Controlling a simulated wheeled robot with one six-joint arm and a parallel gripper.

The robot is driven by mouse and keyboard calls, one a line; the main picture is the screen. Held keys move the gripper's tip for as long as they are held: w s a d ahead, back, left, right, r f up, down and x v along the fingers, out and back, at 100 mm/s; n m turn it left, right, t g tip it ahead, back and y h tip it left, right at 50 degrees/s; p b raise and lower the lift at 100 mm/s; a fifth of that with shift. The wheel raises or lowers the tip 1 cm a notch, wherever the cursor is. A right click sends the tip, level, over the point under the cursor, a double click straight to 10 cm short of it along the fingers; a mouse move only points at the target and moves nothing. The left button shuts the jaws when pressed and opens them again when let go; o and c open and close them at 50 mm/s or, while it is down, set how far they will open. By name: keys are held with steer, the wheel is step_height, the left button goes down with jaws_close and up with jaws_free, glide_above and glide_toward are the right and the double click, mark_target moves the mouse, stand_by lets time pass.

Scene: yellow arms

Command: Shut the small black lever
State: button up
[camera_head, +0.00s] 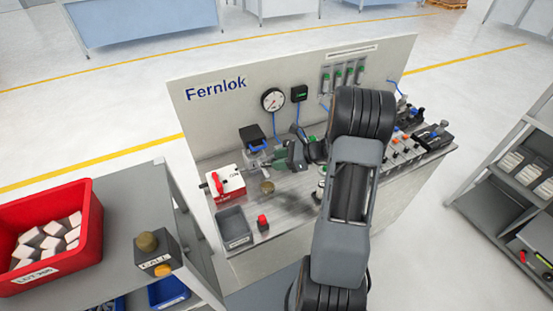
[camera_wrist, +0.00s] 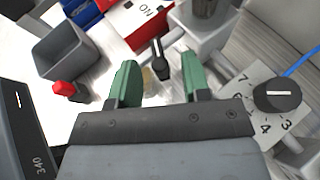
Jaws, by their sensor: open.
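The small black lever (camera_wrist: 159,66) shows in the wrist view as a short dark handle with a rounded end, beside the red and white ON box. It stands between the two green fingers of my gripper (camera_wrist: 159,74), with a gap on either side in the picture. Whether either finger touches it, I cannot tell. In the head view my gripper (camera_head: 281,158) is over the left part of the bench, near the back panel. I cannot make out the lever there; the gripper and arm cover much of that area.
The red and white box (camera_head: 228,183) with a red handle stands left of my gripper. A numbered dial with a black knob (camera_wrist: 277,96) is at right. A gauge (camera_head: 273,99) hangs on the panel.

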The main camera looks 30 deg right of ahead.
steer(key=shift+w+a+f, duration=0.3)
steer(key=shift+a, duration=0.25)
